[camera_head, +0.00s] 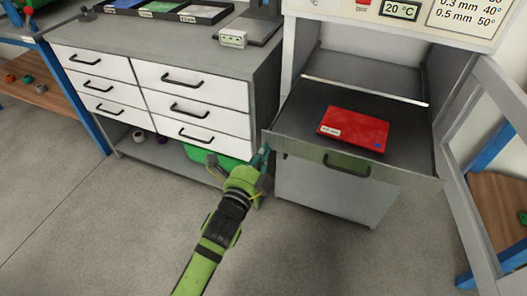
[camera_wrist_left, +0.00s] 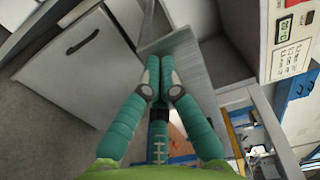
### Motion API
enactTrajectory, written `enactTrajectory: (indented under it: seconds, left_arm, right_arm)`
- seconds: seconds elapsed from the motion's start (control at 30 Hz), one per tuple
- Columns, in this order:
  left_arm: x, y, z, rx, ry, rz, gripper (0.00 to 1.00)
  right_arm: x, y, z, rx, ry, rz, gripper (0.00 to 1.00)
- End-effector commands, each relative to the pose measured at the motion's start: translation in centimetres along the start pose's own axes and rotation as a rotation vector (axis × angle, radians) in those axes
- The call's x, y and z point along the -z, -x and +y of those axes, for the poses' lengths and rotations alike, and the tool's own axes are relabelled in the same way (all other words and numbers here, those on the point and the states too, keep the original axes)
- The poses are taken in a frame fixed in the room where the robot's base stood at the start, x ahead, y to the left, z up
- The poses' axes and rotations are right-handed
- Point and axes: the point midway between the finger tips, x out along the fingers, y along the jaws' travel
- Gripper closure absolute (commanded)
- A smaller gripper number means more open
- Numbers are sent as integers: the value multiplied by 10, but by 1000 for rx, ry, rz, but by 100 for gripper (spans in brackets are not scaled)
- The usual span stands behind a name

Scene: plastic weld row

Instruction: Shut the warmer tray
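The warmer tray (camera_head: 408,150) is pulled out of the warmer in the head view. It has a grey front panel (camera_head: 300,149) with a dark handle (camera_head: 347,163). A red packet (camera_head: 352,129) with a white label lies on the tray. My left gripper (camera_head: 264,153) is at the left end of the front panel; I cannot tell whether it touches. In the left wrist view its teal fingers (camera_wrist_left: 160,68) are together with nothing seen between them, their tips against or just before a grey panel (camera_wrist_left: 190,58). My right gripper is not in view.
A drawer cabinet (camera_head: 192,95) with white drawers stands left of the warmer, with a green bin (camera_head: 203,153) on its low shelf. An open frame (camera_head: 484,200) stands close to the tray's right side. The floor (camera_head: 110,215) in front is clear.

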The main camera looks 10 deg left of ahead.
Motion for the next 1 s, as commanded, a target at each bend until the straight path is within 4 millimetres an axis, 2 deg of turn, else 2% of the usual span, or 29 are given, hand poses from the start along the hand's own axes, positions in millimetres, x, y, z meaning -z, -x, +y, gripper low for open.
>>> enactTrajectory:
  seconds: [0.63,0.77,1.0]
  left_arm:
    - [0,-14,0,1,0,0,100]
    - [0,-30,0,1,-1,0,100]
    - [0,-80,0,2,-2,0,100]
  right_arm:
    - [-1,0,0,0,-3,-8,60]
    - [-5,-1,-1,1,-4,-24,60]
    - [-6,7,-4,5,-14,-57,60]
